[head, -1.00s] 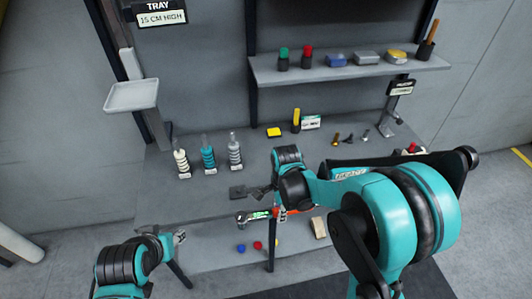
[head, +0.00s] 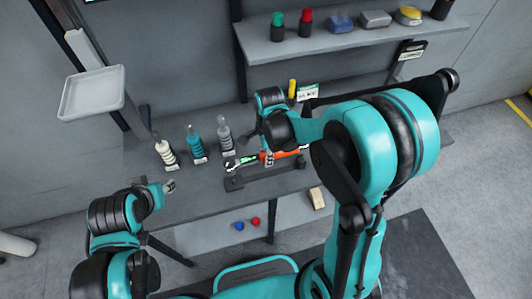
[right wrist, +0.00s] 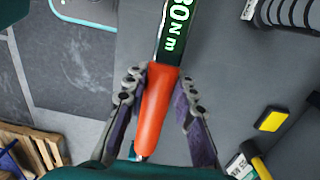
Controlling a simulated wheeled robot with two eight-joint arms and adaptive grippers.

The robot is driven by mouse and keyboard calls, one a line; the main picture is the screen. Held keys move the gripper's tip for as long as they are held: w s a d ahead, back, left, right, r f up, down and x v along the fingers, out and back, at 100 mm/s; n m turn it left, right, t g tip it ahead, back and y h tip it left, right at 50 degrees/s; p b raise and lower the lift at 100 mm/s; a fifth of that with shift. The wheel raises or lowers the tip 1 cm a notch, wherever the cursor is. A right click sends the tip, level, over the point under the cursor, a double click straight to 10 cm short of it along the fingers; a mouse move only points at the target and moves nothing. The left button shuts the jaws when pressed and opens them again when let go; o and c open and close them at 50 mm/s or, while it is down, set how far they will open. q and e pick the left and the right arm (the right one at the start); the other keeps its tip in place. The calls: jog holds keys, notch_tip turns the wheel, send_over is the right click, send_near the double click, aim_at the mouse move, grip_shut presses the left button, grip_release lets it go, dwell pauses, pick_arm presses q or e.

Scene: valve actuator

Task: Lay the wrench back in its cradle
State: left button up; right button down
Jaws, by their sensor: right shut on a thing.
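The wrench, with an orange handle and a green-lit display (head: 240,162), lies roughly level across my right gripper (head: 268,158) in the head view. In the right wrist view my right gripper's fingers (right wrist: 158,105) hold its orange handle (right wrist: 156,110) from both sides, and the display end points up the picture. A dark block at the bench front, seemingly part of the cradle (head: 233,183), shows just below the wrench's display end. I cannot tell whether the wrench touches it. My left gripper (head: 170,187) is empty at the bench's left front; its jaws are too small to read.
Three coil springs on stands (head: 196,145) stand left of the wrench. A grey tray (head: 93,92) juts out at the left. A shelf (head: 340,42) with several items runs behind. A yellow block (right wrist: 271,119) lies right of the wrench in the right wrist view.

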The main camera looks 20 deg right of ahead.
jog(key=shift+f+b, duration=2.7)
jog(key=shift+f, duration=0.2)
jog(key=shift+f+b, duration=1.15)
jog(key=shift+b, duration=0.1)
jog(key=c, duration=1.2)
grip_release()
jog(key=shift+r, duration=0.15)
jog(key=r, duration=1.1)
jog(key=shift+w+d+r, duration=0.2)
jog(key=shift+d+r, duration=0.05)
jog(key=shift+r, duration=0.15)
